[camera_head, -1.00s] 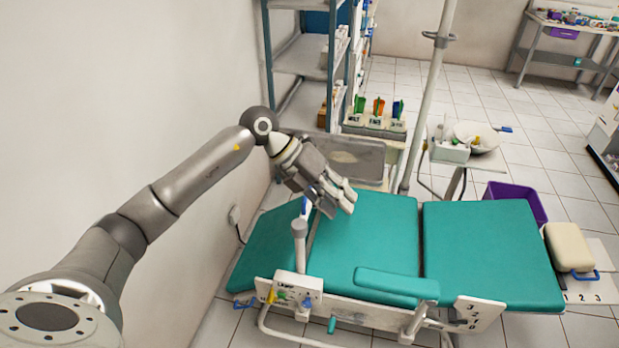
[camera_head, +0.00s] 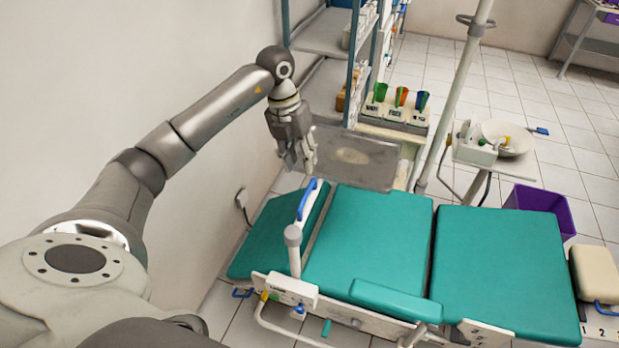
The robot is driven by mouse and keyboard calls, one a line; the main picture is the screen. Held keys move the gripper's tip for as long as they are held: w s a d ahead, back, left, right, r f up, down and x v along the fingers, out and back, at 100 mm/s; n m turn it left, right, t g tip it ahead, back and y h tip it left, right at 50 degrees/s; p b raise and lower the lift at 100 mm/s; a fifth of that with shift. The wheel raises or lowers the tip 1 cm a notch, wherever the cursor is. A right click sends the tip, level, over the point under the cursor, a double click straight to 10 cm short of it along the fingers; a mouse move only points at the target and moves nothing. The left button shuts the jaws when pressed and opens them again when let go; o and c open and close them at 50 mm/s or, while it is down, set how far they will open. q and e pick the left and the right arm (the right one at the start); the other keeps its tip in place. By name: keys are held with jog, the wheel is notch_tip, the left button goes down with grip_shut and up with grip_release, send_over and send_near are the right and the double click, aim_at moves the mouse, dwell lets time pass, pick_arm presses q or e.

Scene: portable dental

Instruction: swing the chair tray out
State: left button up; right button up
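The teal dental chair (camera_head: 367,237) lies flat across the lower middle of the view. A grey rectangular tray (camera_head: 375,158) is behind it, by the shelf. A blue handle (camera_head: 306,199) stands at the chair's left section, above a white post (camera_head: 293,255); I cannot tell how it joins the tray. My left gripper (camera_head: 299,168) points down just above the blue handle, in front of the tray's left end. Its fingers are apart and nothing shows between them. I cannot tell whether they touch the handle. My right gripper is out of view.
A pole (camera_head: 455,100), a white basin (camera_head: 508,140) and a purple bin (camera_head: 541,203) are to the right. Labelled holders (camera_head: 396,107) stand behind the tray.

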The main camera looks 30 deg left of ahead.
aim_at(308, 188)
pick_arm(q)
jog(key=f, duration=0.2)
jog(key=d+f+p, duration=0.1)
jog(key=f, duration=0.4)
jog(key=p, duration=0.1)
jog(key=shift+w+d+f, duration=0.25)
jog(key=shift+d+f, duration=0.05)
jog(key=shift+f, duration=0.25)
jog(key=c, duration=0.5)
grip_shut()
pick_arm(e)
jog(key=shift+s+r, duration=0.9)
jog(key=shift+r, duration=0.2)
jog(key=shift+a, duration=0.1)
